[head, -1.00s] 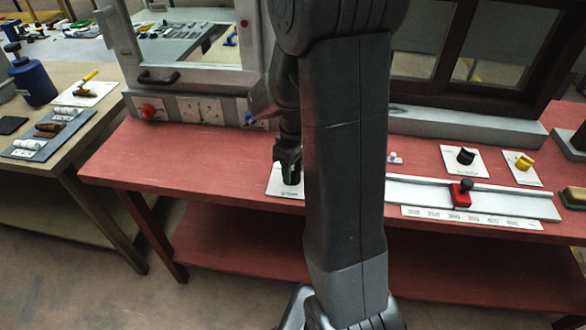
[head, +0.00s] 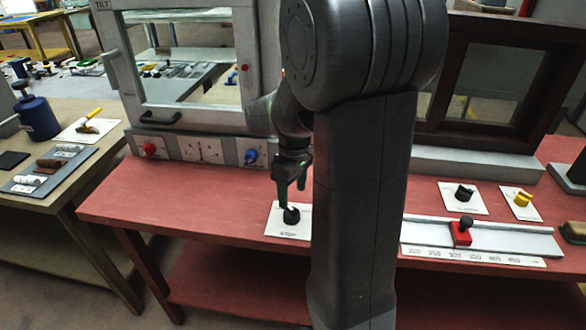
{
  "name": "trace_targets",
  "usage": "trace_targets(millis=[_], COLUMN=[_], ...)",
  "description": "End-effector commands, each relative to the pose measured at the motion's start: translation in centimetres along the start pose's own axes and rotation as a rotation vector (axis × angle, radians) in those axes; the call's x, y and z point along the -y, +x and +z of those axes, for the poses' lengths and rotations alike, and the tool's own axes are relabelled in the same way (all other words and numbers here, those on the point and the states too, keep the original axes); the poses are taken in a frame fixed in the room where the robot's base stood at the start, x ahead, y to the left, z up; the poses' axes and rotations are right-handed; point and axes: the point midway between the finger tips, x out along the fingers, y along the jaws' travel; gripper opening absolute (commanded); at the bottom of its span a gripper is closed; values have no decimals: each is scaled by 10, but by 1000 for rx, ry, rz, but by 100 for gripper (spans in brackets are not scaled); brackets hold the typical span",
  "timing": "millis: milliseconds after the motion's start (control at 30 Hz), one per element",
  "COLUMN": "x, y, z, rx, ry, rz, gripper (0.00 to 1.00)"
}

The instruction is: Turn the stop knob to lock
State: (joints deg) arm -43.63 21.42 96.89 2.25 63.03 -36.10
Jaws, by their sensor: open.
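A black knob (head: 291,214) stands on a white labelled plate (head: 272,228) near the front edge of the red table. Its label is too small to read, so I cannot confirm it is the stop knob. My gripper (head: 291,193) points down just above this knob, open with nothing between its fingers. The fingertips look close to the knob's top; I cannot tell whether they touch it. My arm hides the right end of the plate.
A red knob (head: 149,149) and a blue knob (head: 251,156) sit on the tilt-window frame behind. To the right are another black knob (head: 464,193), a yellow knob (head: 522,199) and a slider with a red block (head: 461,234). My arm covers the table's middle.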

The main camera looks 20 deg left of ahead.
Motion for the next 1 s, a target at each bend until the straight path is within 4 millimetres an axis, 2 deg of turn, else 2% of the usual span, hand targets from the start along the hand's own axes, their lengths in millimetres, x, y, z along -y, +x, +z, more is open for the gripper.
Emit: trace_targets(millis=[33, 200, 400, 1000], x=[0, 0, 0, 0], y=[-14, -47, -69, -72], z=[-1, 0, 0, 0], rx=[-5, -3, -1, 1], ry=[0, 0, 0, 0], rz=[3, 2, 1, -1], gripper=[62, 62, 62, 62])
